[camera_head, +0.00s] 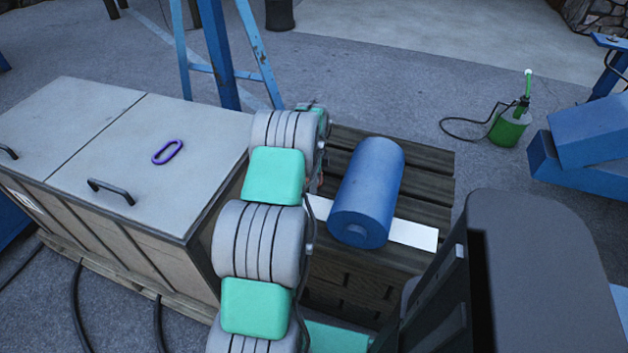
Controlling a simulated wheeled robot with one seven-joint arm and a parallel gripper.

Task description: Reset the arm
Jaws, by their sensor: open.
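My arm, with grey ribbed joints and teal links, reaches from the bottom middle up to the wooden slatted platform. My wrist end is near the platform's left side, beside a blue cylinder (372,185). The gripper's fingers are hidden behind my own arm, so I cannot see them. The blue cylinder lies on its side on the slatted platform (425,160), over a white strip (413,235). No held object shows.
A large pale box (95,130) with dark handles stands left of my arm. A purple ring (167,152) lies on its lid. A blue stand (217,55) rises behind. A green sprayer (508,128) stands on the open floor at the back right.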

